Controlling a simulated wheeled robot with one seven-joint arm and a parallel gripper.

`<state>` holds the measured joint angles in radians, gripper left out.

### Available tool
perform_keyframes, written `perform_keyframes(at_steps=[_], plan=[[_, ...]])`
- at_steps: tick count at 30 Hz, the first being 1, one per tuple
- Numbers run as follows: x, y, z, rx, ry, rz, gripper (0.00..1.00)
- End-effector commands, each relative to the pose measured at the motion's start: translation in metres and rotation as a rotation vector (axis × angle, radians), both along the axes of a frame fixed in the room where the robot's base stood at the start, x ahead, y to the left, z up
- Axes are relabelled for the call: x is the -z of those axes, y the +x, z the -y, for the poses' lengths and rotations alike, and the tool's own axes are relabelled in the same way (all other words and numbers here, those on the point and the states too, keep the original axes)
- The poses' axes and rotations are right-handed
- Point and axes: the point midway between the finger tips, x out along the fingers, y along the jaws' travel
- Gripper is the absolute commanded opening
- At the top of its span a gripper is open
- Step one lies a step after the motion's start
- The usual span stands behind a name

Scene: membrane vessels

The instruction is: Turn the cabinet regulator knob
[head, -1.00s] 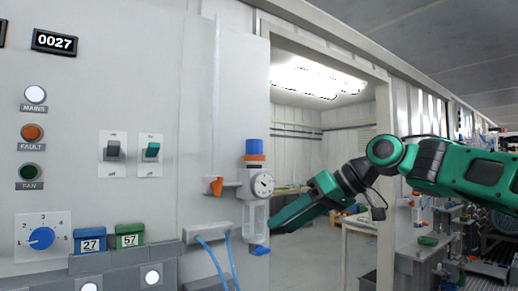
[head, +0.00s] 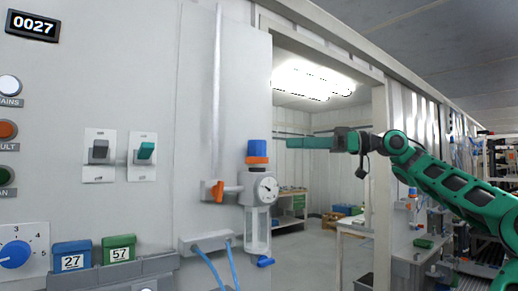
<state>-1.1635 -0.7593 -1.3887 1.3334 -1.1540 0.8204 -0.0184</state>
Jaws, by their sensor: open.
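The regulator stands on the right edge of the cabinet front. Its blue knob (head: 257,147) sits on top, above an orange ring (head: 257,160). A round white gauge (head: 266,189) and a clear bowl (head: 257,232) are below. My gripper (head: 287,140) has green fingers and reaches in from the right at about the knob's height. Its fingertips point left and appear just right of the knob. The fingers are open, seen nearly edge-on, with nothing visible between them. I cannot tell how far they are from the knob in depth.
An orange-handled valve (head: 218,191) is left of the regulator. Blue hoses (head: 222,268) hang below. Two switches (head: 120,155) and a blue dial (head: 15,254) are on the panel further left. An open doorway lies behind my gripper.

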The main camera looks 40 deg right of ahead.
Motion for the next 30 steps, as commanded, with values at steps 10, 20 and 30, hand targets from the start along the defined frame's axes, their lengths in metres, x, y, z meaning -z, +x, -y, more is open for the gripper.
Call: perform_keyframes(at_steps=[10,20,30], plan=[[0.001,0.038,-0.040,0.007,-0.003,-0.004,0.48],[0.000,0.061,-0.065,0.009,0.000,-0.003,0.48],[0.000,0.063,-0.067,0.009,0.000,-0.001,0.48]])
